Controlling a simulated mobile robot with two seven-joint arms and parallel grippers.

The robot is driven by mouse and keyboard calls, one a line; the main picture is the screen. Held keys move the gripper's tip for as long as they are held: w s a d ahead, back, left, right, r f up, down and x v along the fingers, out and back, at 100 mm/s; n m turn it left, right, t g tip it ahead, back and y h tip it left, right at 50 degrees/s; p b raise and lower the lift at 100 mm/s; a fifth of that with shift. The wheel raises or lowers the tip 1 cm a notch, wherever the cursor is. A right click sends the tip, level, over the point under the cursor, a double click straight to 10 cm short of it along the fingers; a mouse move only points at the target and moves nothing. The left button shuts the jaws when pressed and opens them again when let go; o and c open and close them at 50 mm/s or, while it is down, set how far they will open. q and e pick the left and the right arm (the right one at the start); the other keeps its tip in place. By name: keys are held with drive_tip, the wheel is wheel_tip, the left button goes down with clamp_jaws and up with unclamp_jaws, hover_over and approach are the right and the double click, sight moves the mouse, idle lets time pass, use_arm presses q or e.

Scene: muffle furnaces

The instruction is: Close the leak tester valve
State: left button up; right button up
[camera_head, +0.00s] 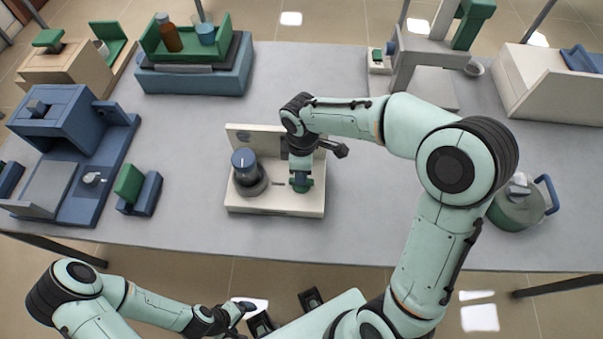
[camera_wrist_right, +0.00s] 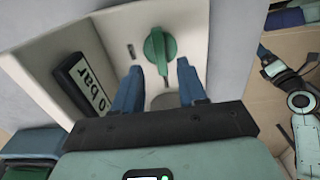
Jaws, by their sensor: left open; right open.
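The leak tester (camera_head: 275,204) is a cream panel on the grey table. It carries a blue-topped dark cylinder (camera_head: 245,168) and a green valve knob (camera_head: 301,187), partly hidden by my right gripper (camera_head: 301,174). In the right wrist view, the green valve knob (camera_wrist_right: 158,50) lies just beyond and between the open blue fingers of my right gripper (camera_wrist_right: 160,82), with no visible contact. My left gripper (camera_head: 243,306) is open and empty, low in front of the table edge.
A blue press-like device (camera_head: 65,125) and a small green-and-blue block (camera_head: 139,190) stand left. A green pot (camera_head: 516,207) stands right. The table (camera_head: 375,210) is clear just right of the tester.

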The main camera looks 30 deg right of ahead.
wheel_tip(320, 180, up, 9)
drive_tip(key=shift+p, duration=0.45)
drive_tip(key=shift+f, duration=0.15)
idle(0.3)
